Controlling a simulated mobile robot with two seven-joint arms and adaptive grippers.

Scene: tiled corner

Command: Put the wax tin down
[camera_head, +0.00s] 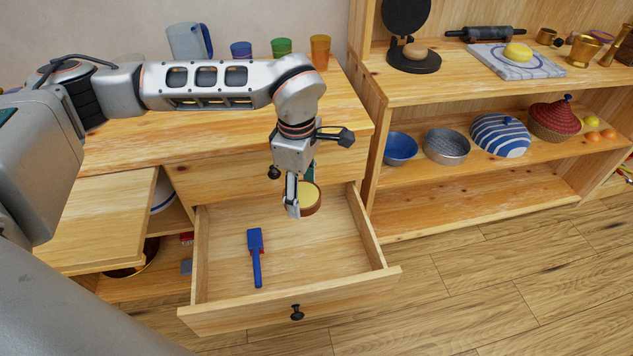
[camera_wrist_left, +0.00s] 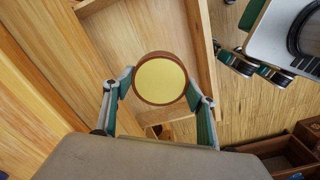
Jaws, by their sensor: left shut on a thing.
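The wax tin (camera_head: 309,197) is a round brown tin with a yellow face. My left gripper (camera_head: 297,200) is shut on it and holds it tilted, over the back right part of the open drawer (camera_head: 227,292). In the left wrist view the wax tin (camera_wrist_left: 160,81) sits between the two green-padded fingers of the left gripper (camera_wrist_left: 160,100), its yellow face toward the camera. The gap between the tin and the drawer floor is hard to judge. My right gripper is not in view.
A blue brush-like tool (camera_head: 256,257) lies in the drawer's left half; the floor around it is bare. An open cabinet door (camera_head: 100,215) stands left. A jug (camera_head: 187,42) and coloured cups (camera_head: 281,47) stand on the top. A shelf unit (camera_head: 470,183) with bowls stands right.

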